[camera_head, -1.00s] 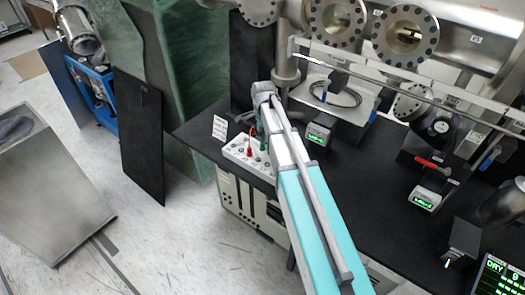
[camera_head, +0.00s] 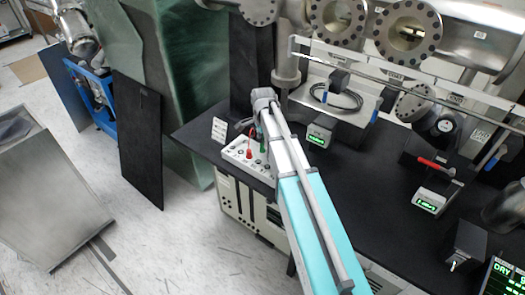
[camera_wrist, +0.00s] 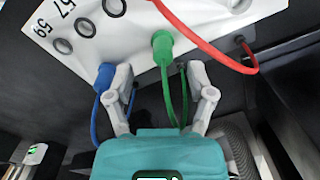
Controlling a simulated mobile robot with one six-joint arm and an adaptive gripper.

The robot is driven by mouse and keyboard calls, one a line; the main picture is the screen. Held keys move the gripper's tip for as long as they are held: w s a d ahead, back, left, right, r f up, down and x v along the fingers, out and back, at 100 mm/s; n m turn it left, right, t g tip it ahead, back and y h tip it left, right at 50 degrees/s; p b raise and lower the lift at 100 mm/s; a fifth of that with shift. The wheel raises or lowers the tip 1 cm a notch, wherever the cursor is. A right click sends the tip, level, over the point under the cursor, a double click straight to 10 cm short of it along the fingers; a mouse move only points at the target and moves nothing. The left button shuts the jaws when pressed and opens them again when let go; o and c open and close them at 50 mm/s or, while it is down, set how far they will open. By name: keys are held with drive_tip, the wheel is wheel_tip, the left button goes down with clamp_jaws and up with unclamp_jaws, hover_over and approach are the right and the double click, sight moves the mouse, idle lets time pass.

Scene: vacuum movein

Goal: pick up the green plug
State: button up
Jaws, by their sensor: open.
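The green plug (camera_wrist: 162,45) stands in a socket of the white panel (camera_wrist: 75,28), its green cable running back between my fingers. In the head view the green plug (camera_head: 264,147) shows small beside my arm. My gripper (camera_wrist: 161,75) is open, one finger on each side of the green cable, with the fingertips slightly short of the plug body. The left fingertip is close beside the blue plug (camera_wrist: 105,74); I cannot tell if they touch. In the head view my gripper is largely hidden by my arm.
A red cable (camera_wrist: 205,42) arches close to the green plug's right. A red plug (camera_head: 249,154) stands in the white panel in the head view. A small white card (camera_head: 219,130) stands behind it. The black bench (camera_head: 350,180) has bare space right of my arm.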

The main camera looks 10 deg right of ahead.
sight(263, 144)
drive_tip(key=shift+w+f+b, duration=0.15)
drive_tip(key=shift+f+b, duration=1.55)
drive_tip(key=shift+f, duration=0.3)
clamp_jaws()
